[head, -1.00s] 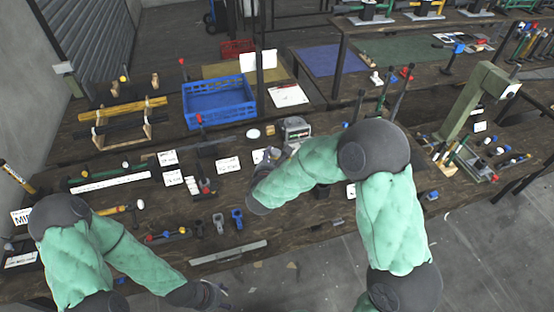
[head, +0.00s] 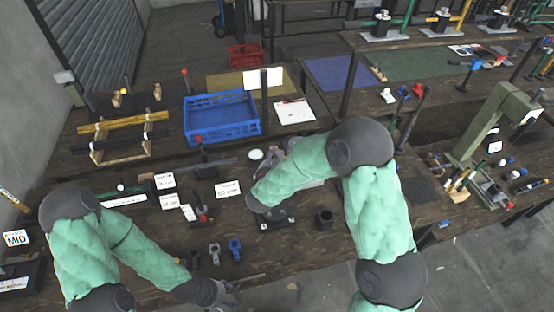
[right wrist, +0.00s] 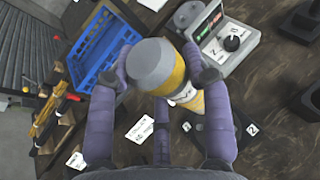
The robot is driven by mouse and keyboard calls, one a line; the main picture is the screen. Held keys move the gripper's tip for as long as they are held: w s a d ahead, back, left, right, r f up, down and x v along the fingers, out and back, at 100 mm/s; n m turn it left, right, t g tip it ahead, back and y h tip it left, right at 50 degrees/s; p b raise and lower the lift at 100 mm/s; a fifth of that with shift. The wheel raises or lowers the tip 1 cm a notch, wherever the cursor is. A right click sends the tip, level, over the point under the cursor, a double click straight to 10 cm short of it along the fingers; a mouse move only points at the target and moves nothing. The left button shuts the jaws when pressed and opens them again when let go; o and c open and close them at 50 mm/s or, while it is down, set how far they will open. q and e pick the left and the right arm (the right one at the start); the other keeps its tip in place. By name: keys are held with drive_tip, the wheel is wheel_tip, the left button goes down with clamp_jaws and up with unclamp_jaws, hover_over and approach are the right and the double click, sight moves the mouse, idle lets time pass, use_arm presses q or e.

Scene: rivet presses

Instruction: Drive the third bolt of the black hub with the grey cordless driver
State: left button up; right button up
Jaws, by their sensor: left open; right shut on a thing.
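In the right wrist view my right gripper (right wrist: 165,72) is shut on a grey and yellow cylindrical tool (right wrist: 152,62), which looks like the cordless driver. The hub's bolts and the driver's tip cannot be made out. My left gripper (head: 228,290) is open and empty low over the front edge.
A blue crate (head: 222,130) stands at the back. A grey box with a dial (right wrist: 228,38) is beside the driver. A dark cup (head: 324,217) stands right of the plate. A grey clamp (head: 214,253) and a blue clamp (head: 235,249) lie in front.

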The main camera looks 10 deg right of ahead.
drive_tip(key=shift+w+r, duration=0.1)
wheel_tip(320, 180, down, 5)
drive_tip(key=b, duration=0.6)
drive_tip(key=shift+b, duration=1)
idle(1.7)
drive_tip(key=shift+f+b, duration=1)
drive_tip(key=shift+f, duration=0.05)
idle(0.5)
drive_tip(key=shift+s+f+b, duration=0.2)
drive_tip(key=shift+f+b, duration=0.15)
idle(2.1)
